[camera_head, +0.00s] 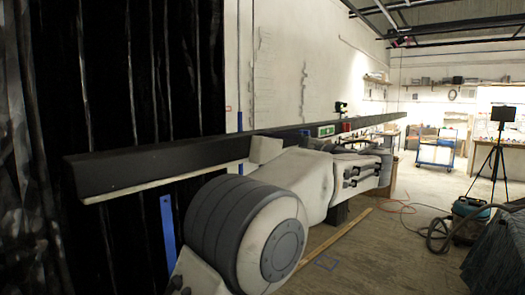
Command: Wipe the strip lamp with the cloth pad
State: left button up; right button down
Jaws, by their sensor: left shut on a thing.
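The strip lamp (150,168) is a long dark bar with a pale lower edge. It runs from the near left towards the far right, across the front of the wall. My left arm comes up from the bottom and reaches along the lamp's near side. My left gripper (347,147) is close to the lamp's middle-to-far part, at about its lower edge. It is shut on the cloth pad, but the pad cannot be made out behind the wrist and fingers. I cannot tell whether the pad touches the lamp. My right gripper is out of view.
Dark curtains (95,90) hang behind the lamp's near end. A tripod (495,150), a teal vacuum cleaner (470,208) with a hose and a blue cart (436,150) stand at the right. An orange cable (408,208) lies on the floor, which has open room in the middle.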

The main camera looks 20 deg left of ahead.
pick_arm(q)
jog(key=shift+s+d, duration=0.1)
jog(key=shift+d, duration=0.1)
jog(key=shift+v, duration=1.4)
